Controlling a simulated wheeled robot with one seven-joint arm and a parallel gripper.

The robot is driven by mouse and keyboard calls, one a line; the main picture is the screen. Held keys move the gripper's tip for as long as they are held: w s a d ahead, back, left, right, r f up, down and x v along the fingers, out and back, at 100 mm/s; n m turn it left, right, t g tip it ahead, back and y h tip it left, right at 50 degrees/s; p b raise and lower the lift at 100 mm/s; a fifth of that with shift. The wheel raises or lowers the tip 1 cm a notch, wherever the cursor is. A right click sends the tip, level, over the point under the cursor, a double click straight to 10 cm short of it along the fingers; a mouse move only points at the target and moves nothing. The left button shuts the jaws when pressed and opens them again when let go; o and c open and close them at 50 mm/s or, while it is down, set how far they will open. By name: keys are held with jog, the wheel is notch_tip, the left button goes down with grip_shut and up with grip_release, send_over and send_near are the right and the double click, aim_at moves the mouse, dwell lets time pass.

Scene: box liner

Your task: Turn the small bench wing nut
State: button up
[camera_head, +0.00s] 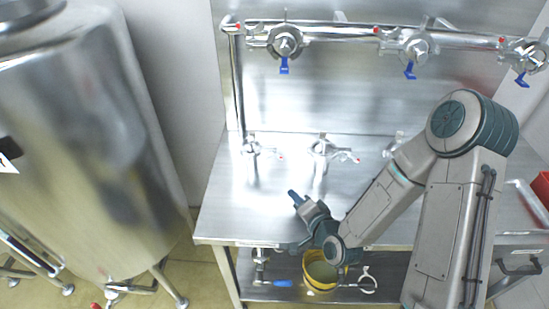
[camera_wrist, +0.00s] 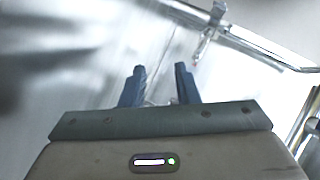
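Three metal clamp fittings stand in a row on the steel bench: one at left (camera_head: 252,149), one in the middle (camera_head: 322,150), and one at right (camera_head: 393,146), partly hidden by my arm. Red-tipped handles show beside the left and middle ones. The wing nuts themselves are too small to make out, and I cannot tell which is the small bench one. My gripper (camera_head: 294,197) is over the front part of the bench, nearer the front edge than the fittings and apart from them. In the wrist view its blue fingers (camera_wrist: 160,78) are apart with nothing between them.
A pipe (camera_head: 340,34) with valves and blue handles runs along the back. A large steel tank (camera_head: 85,140) stands at left. A yellow bucket (camera_head: 309,272) sits on the lower shelf. A blurred metal clamp (camera_wrist: 216,18) and pipe show at the wrist view's upper right.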

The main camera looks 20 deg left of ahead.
aim_at(274, 160)
jog(key=m+t, duration=0.1)
jog(key=s+a+r+m+t, duration=0.1)
jog(key=m, duration=0.1)
jog(key=r+m+p, duration=0.1)
jog(key=shift+s+a+r+t+y, duration=0.2)
jog(key=shift+s+r+t+y, duration=0.05)
jog(key=shift+t+y, duration=0.15)
jog(key=shift+s+r+m+t, duration=0.1)
jog(key=shift+r+m+t, duration=0.25)
jog(key=shift+m, duration=0.45)
jog(key=p+x, duration=0.3)
jog(key=x, duration=1)
jog(key=shift+w+a+r, duration=0.1)
jog(key=shift+w+r, duration=0.05)
jog(key=shift+w, duration=0.2)
grip_shut()
